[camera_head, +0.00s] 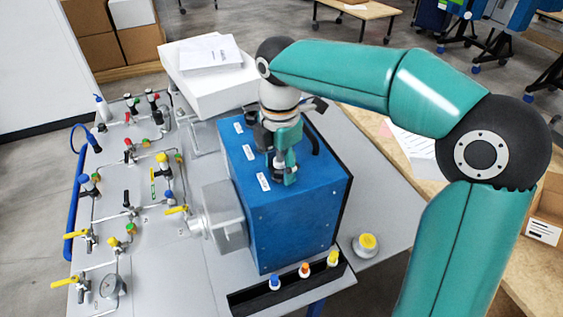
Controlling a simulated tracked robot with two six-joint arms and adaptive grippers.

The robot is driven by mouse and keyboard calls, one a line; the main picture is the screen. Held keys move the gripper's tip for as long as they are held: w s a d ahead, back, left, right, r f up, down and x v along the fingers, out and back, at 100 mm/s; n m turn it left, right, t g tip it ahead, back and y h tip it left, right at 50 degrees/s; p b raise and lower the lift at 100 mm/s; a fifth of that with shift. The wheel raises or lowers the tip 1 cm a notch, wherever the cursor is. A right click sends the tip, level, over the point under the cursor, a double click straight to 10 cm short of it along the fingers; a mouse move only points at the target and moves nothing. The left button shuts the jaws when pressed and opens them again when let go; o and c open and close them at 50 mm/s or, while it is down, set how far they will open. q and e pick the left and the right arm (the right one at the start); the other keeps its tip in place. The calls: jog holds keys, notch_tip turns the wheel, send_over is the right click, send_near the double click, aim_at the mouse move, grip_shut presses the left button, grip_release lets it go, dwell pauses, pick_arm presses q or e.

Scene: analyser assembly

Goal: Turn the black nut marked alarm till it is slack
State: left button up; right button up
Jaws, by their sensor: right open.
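The blue analyser box (295,215) stands on the grey bench, with several white labels (263,181) on its top. The labels are too small to read, so I cannot tell which one says alarm. My right gripper (284,172) points down at the top of the box, just right of the labels, with its fingers open. A small dark nut-like part seems to sit at the fingertips, but the gripper largely hides it. I cannot tell whether the fingers touch it. My left gripper is not in view.
A panel of pipes and valves (125,200) lies left of the box. A black tray (245,300) with several coloured-cap bottles is in front. A yellow-capped jar (366,245) stands at the right. A white box (215,85) with papers is behind.

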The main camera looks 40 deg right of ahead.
jog(key=m, duration=0.4)
jog(key=shift+m, duration=0.4)
jog(key=m, duration=1.6)
jog(key=shift+c, duration=0.3)
